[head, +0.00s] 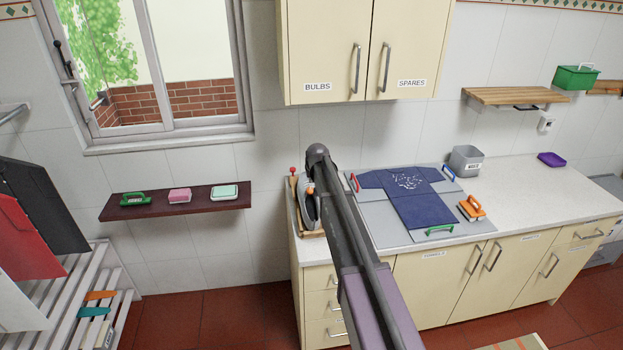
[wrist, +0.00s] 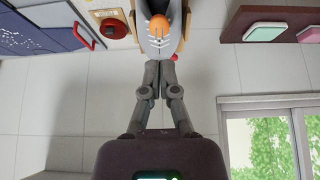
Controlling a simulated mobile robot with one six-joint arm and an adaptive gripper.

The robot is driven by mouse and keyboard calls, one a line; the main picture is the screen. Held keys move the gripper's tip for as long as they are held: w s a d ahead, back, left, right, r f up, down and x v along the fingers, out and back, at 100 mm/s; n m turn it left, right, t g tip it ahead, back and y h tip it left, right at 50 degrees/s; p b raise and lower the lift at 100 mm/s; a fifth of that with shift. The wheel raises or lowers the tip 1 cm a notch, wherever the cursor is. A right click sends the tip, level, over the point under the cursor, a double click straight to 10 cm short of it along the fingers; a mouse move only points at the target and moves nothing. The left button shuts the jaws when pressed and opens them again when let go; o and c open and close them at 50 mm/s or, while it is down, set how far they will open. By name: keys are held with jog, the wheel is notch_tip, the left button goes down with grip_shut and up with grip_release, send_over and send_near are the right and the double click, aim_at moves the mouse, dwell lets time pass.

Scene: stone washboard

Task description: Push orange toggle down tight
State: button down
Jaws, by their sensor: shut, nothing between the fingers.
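The orange toggle (head: 310,191) sits on a grey shoe (head: 308,208) at the left end of the counter, partly behind my arm. In the wrist view, the orange toggle (wrist: 159,28) lies over the shoe's white laces (wrist: 158,45) at the top. My gripper (wrist: 160,64) is shut and empty. Its fingertips are close to the near end of the shoe and apart from the toggle in the picture; I cannot tell whether they touch the shoe. In the head view my arm hides the gripper.
The shoe rests on a wooden stand (head: 314,234) with a red knob (head: 292,170). To the right are a folded blue garment on a grey board (head: 375,225), an orange brush (head: 472,208) and a grey bin (head: 465,160). A dark wall shelf (head: 225,200) is left; cabinets (head: 330,50) hang above.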

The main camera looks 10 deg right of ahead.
jog(key=shift+p+v, duration=1.85)
jog(key=shift+v, duration=0.65)
jog(key=s+f+g+b, duration=0.2)
jog(key=s+f+b, duration=0.3)
jog(key=s, duration=0.8)
jog(key=s+f+g+b, duration=0.2)
jog(key=s+f+b, duration=0.3)
jog(key=s, duration=0.9)
jog(key=s+f+g+b, duration=0.2)
jog(key=s+f+b, duration=0.4)
jog(key=s, duration=0.7)
jog(key=shift+s+f, duration=0.3)
jog(key=shift+f, duration=1)
jog(key=shift+a, duration=0.1)
